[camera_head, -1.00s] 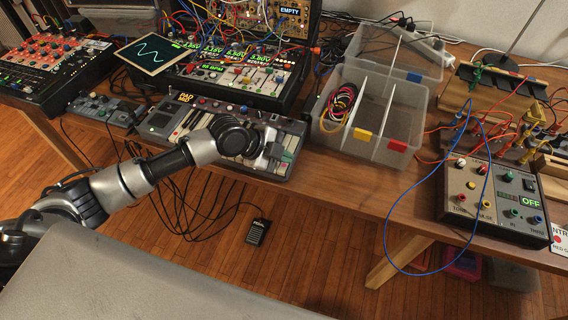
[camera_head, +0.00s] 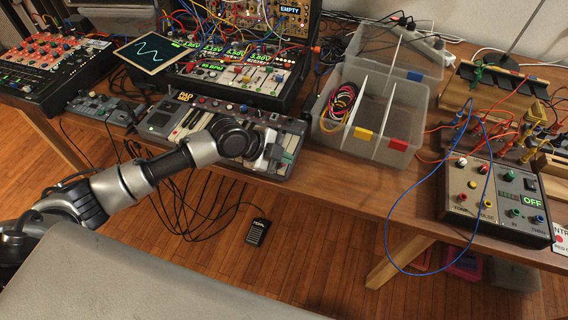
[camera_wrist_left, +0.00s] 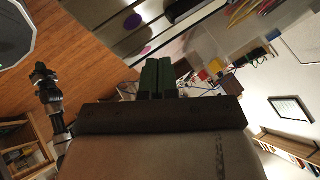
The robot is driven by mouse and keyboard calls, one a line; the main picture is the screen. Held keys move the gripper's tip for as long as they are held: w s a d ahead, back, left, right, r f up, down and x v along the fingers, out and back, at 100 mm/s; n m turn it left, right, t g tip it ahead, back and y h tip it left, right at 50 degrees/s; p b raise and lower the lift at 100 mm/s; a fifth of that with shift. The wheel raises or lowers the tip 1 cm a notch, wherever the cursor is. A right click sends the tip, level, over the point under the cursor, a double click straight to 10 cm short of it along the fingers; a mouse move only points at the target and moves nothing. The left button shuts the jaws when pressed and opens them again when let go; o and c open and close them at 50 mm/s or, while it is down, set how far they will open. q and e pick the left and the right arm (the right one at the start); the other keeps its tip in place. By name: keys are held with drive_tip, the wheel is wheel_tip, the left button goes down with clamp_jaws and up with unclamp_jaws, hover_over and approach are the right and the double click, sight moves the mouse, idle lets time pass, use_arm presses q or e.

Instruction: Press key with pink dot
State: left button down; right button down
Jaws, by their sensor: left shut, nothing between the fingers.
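The keyboard unit (camera_head: 180,117) lies on the wooden table, left of the clear bin. Its keys run to the right, partly hidden by my left wrist. In the left wrist view, pale keys (camera_wrist_left: 118,42) cross the top. One carries a purple dot (camera_wrist_left: 133,21), and a pinkish-purple dot (camera_wrist_left: 145,50) lies closer to my fingertips. My left gripper (camera_wrist_left: 157,66) is shut and empty, its green fingers pointing at the keys beside that dot. Whether they touch a key I cannot tell.
The clear divided bin (camera_head: 372,145) with cables stands right of the keyboard. A grey control box (camera_head: 496,200) with a blue cable is farther right. A synth rack (camera_head: 235,80) stands behind the keyboard. Black cables hang below the table edge; a small black pedal (camera_head: 258,232) lies on the floor.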

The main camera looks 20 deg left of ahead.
sight(284, 166)
use_arm(q)
drive_tip(key=shift+f+b, duration=0.35)
drive_tip(key=shift+f, duration=0.15)
idle(0.6)
drive_tip(key=shift+s+f, duration=0.3)
drive_tip(key=shift+f, duration=0.2)
idle(0.5)
drive_tip(key=shift+r, duration=0.1)
drive_tip(key=shift+w+r+p, duration=0.2)
drive_tip(key=shift+r+p, duration=0.2)
drive_tip(key=shift+r, duration=0.65)
drive_tip(key=shift+w, duration=0.1)
drive_tip(key=shift+r+p, duration=0.15)
drive_tip(key=shift+p, duration=0.15)
wheel_tip(284, 166, up, 5)
drive_tip(key=p, duration=0.4)
